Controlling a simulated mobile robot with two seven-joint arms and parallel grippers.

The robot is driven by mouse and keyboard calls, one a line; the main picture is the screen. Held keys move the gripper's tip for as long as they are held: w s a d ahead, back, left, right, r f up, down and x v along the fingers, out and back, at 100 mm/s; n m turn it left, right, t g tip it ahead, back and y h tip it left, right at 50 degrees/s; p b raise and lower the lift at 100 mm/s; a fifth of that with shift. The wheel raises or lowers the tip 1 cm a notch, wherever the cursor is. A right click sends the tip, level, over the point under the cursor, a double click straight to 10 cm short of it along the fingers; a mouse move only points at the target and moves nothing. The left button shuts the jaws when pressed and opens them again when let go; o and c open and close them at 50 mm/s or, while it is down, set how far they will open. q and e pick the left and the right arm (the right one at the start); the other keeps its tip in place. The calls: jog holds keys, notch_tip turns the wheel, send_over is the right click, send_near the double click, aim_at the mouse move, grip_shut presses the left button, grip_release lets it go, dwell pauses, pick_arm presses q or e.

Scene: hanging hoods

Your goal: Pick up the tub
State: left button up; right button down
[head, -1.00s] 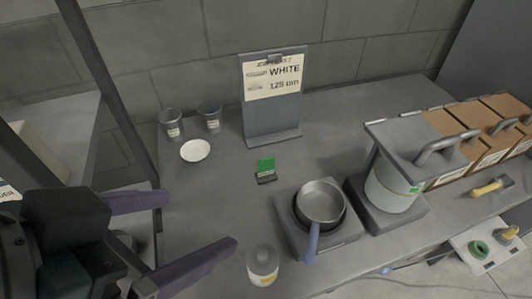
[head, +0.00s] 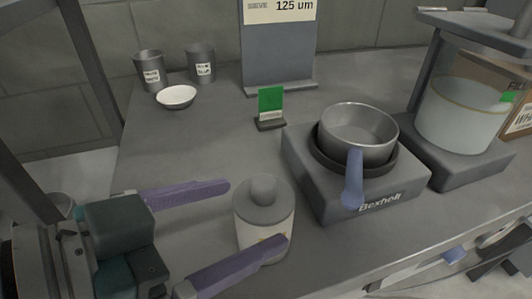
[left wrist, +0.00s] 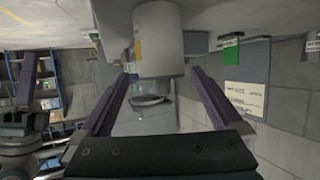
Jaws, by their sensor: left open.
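The tub (head: 250,222), a pale round container with a grey knobbed lid and a label, stands upright on the grey bench in the head view. It also shows in the left wrist view (left wrist: 160,38), just beyond the fingertips. My left gripper (head: 255,215) is open with purple fingers. One fingertip is at the tub's left, and the other crosses in front of its lower side and hides part of the label. I cannot tell whether a finger touches it. In the left wrist view, the open fingers (left wrist: 160,75) flank the tub's near end.
A scale (head: 345,190) holding a metal pan (head: 358,130) with a blue handle stands right of the tub. A green card (head: 270,103), a white dish (head: 176,97), two grey cups (head: 201,65) and a sign board (head: 278,55) stand behind.

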aim_at(282, 202)
pick_arm(q)
jog(key=x, duration=0.2)
jog(key=shift+w+d, duration=0.2)
jog(key=b+x, duration=0.1)
jog(key=x, duration=0.1)
jog(key=f+b+x, duration=0.1)
jog(key=x, duration=0.2)
jog(key=shift+f, duration=0.1)
jog(key=c, duration=0.9)
